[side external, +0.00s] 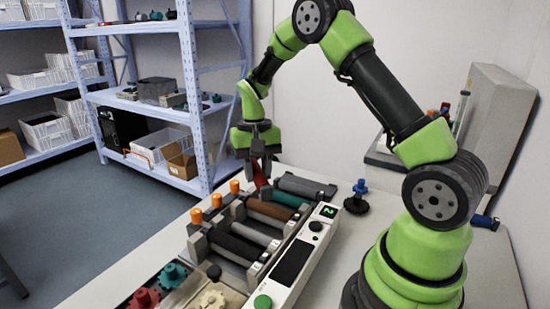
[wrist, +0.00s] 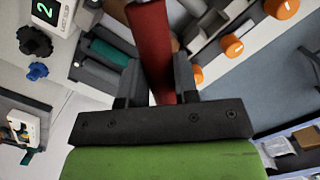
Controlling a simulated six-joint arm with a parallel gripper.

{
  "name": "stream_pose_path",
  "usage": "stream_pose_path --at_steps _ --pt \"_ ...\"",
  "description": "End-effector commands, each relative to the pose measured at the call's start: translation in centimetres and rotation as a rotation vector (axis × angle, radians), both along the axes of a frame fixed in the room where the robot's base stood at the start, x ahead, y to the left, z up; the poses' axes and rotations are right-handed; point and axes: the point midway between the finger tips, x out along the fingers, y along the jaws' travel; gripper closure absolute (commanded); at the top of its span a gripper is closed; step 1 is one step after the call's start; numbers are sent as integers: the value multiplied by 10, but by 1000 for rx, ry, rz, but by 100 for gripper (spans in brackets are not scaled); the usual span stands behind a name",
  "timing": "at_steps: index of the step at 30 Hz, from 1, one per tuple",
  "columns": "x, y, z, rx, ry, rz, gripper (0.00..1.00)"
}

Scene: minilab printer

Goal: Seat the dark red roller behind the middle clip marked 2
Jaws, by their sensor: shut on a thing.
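The dark red roller (side external: 260,174) is held in my gripper (side external: 262,160), above the far end of the printer rack. In the wrist view the roller (wrist: 153,45) stands between the two dark fingers of my gripper (wrist: 157,78) and runs up out of the picture. The printer (side external: 322,212) has a green lit display showing 2. Its rack holds a black roller (side external: 236,247), a brown roller (side external: 270,209) and a teal roller (side external: 290,199). Small white clips (side external: 275,245) line the panel side; their marks are too small to read.
Orange knobs (side external: 217,200) stand along the rack's left side. A grey roller-like part (side external: 303,186) lies at the far end. Red and teal gears (side external: 172,274) sit at the near end.

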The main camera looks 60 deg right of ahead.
Motion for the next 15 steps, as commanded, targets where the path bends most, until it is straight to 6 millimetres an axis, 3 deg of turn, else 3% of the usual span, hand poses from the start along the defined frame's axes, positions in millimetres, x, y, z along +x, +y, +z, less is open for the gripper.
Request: stream_pose_path --at_steps 3,6,10,15 --pt "-9 29 4 0 0 346 97" --pt "-16 44 6 0 -1 553 97" --pt "-21 53 6 1 0 700 97" --pt "-23 55 -3 2 1 739 97"
